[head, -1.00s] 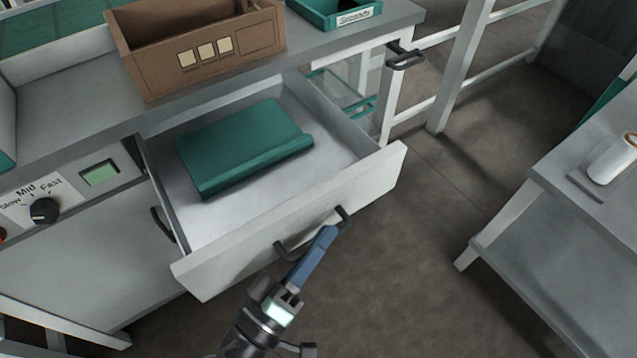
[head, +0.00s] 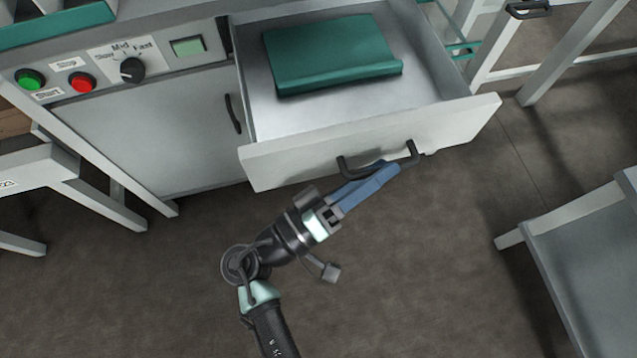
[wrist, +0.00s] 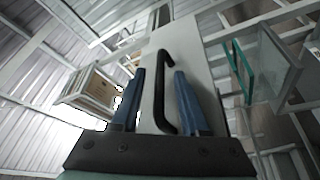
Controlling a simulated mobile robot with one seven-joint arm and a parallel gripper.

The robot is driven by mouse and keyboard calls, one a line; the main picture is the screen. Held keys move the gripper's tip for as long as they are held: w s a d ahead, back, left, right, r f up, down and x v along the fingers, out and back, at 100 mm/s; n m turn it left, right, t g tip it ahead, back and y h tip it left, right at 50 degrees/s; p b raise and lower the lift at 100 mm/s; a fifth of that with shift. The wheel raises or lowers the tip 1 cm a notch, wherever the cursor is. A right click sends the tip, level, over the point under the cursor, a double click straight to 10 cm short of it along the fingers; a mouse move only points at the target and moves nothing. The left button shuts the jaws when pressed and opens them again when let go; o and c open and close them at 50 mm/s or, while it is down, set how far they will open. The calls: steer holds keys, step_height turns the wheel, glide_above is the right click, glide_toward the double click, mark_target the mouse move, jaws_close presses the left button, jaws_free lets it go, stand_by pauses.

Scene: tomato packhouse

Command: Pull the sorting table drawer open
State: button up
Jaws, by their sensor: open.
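The sorting table drawer (head: 370,143) stands well out from the table, its inside in plain view. A folded green cloth or sheet (head: 330,55) lies in it. The dark bar handle (head: 414,150) is on its pale front. My gripper (head: 384,172) is at the handle, its blue fingers overlapping the bar in the head view. The fingers stand apart from each other and do not clamp the bar.
A control panel with a dial (head: 132,69), a green button (head: 30,79) and a red button (head: 82,82) is left of the drawer. A cabinet door handle (head: 232,113) is below it. A grey table (head: 590,240) stands at right. The floor in front is clear.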

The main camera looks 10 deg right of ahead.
steer(key=v, duration=1.1)
steer(key=shift+a, duration=0.35)
steer(key=shift+s+f, duration=0.1)
